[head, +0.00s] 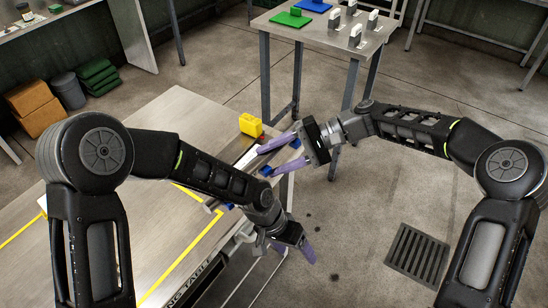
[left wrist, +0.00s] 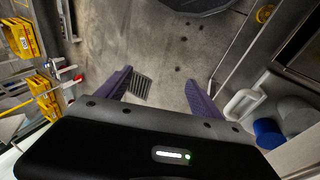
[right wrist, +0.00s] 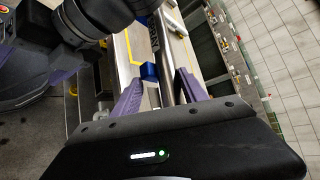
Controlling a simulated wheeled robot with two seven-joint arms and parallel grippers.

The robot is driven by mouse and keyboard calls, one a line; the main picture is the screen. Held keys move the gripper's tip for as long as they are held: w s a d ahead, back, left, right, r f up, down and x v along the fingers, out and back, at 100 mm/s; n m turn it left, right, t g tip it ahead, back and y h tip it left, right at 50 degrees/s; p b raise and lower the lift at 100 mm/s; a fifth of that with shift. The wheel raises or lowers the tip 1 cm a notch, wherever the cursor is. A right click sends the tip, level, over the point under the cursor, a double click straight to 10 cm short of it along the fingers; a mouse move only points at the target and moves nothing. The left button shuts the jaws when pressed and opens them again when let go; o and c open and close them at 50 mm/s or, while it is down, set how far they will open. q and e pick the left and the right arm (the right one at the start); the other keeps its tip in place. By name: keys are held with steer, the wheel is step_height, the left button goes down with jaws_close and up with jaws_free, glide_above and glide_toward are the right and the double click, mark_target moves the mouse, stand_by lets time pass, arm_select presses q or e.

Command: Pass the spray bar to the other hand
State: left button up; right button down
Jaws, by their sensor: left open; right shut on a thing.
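My right gripper (head: 274,156) is at the right edge of the table, pointing left, with its purple fingers spread to either side of a grey metal bar with blue parts. In the right wrist view, this bar, which looks like the spray bar (right wrist: 165,82), runs between the fingers (right wrist: 160,88). The jaws are shut on it, though the exact contact is hard to see. My left gripper (head: 300,240) is lower, off the table's right edge, open and apart from the bar. The left wrist view shows only floor between its fingers (left wrist: 160,84). My left arm hides part of the table.
A metal table (head: 140,140) with yellow lines fills the left side. A yellow block (head: 250,125) sits near its right edge. A smaller table (head: 330,36) behind holds blue and green plates and several grey pieces. Open floor with a drain grate (head: 417,254) lies at right.

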arm_select(q)
steer(key=s+a+f+n+t, duration=0.1)
steer(key=s+a+f+n, duration=0.7)
steer(key=s+a+f, duration=0.3)
step_height(320, 180, down, 3)
steer(key=shift+a+r+t, duration=0.1)
steer(key=shift+a+t, duration=0.2)
steer(key=shift+a, duration=0.8)
